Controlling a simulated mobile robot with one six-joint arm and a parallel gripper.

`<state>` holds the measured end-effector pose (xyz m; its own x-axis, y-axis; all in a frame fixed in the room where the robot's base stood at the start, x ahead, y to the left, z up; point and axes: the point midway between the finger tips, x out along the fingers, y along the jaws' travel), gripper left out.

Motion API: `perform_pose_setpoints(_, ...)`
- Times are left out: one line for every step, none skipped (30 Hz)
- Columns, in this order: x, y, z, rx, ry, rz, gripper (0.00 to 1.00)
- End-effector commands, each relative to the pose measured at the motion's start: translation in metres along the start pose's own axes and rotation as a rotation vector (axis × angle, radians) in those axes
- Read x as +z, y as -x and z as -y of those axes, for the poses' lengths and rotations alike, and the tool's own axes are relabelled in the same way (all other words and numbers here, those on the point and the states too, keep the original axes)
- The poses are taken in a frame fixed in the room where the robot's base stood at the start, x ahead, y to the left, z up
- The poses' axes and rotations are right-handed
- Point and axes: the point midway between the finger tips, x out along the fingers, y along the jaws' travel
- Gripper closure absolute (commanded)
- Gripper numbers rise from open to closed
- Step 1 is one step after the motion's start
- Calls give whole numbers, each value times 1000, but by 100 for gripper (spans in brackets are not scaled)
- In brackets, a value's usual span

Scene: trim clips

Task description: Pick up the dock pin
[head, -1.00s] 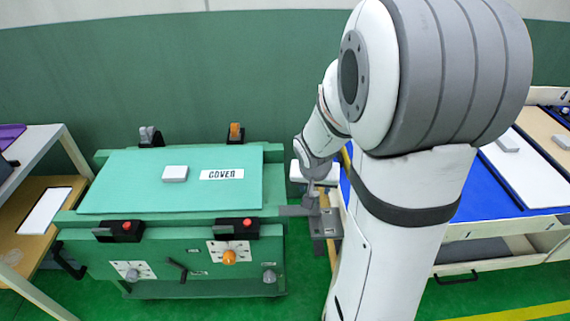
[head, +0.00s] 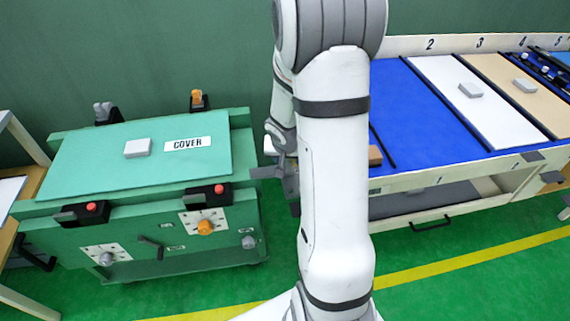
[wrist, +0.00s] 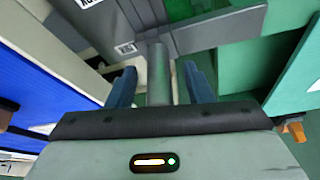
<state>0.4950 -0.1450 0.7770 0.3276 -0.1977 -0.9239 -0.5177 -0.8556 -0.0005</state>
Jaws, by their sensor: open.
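The wrist view shows a grey upright cylinder, which looks like the dock pin (wrist: 158,58), standing at a grey metal bracket (wrist: 205,32). My gripper (wrist: 160,76) is open, with one dark blue finger on each side of the pin. Gaps show between the pin and both fingers, so they look apart. The pin's lower end is hidden by the gripper body. In the head view the bracket (head: 267,172) juts from the green cart's right side. My arm hides the pin and most of the gripper there.
The green cart (head: 100,165) with its COVER lid, knobs and red-button clamps stands left. A workbench with a blue panel (head: 425,120) and numbered lanes stands right. A brown block (head: 375,155) lies on the blue panel's near left. Green floor (head: 430,270) is open in front.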

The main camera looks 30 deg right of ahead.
Motion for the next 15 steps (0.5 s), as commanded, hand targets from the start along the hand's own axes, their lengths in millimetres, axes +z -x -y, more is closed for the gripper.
perform_pose_setpoints(0, 1, 0, 0, 0, 0, 53)
perform_pose_setpoints(0, 1, 0, 0, 0, 0, 53)
perform_pose_setpoints(0, 1, 0, 0, 0, 0, 54)
perform_pose_setpoints(0, 1, 0, 0, 0, 0, 57)
perform_pose_setpoints(0, 1, 0, 0, 0, 0, 59)
perform_pose_setpoints(0, 1, 0, 0, 0, 0, 62)
perform_pose_setpoints(0, 1, 0, 0, 0, 0, 65)
perform_pose_setpoints(0, 1, 0, 0, 0, 0, 67)
perform_pose_setpoints(0, 1, 0, 0, 1, 0, 71)
perform_pose_setpoints(0, 1, 0, 0, 1, 0, 73)
perform_pose_setpoints(0, 1, 0, 0, 1, 0, 76)
perform_pose_setpoints(0, 1, 0, 0, 1, 0, 79)
perform_pose_setpoints(0, 1, 0, 0, 1, 0, 81)
perform_pose_setpoints(0, 1, 0, 0, 1, 0, 84)
perform_pose_setpoints(0, 1, 1, 0, 1, 0, 87)
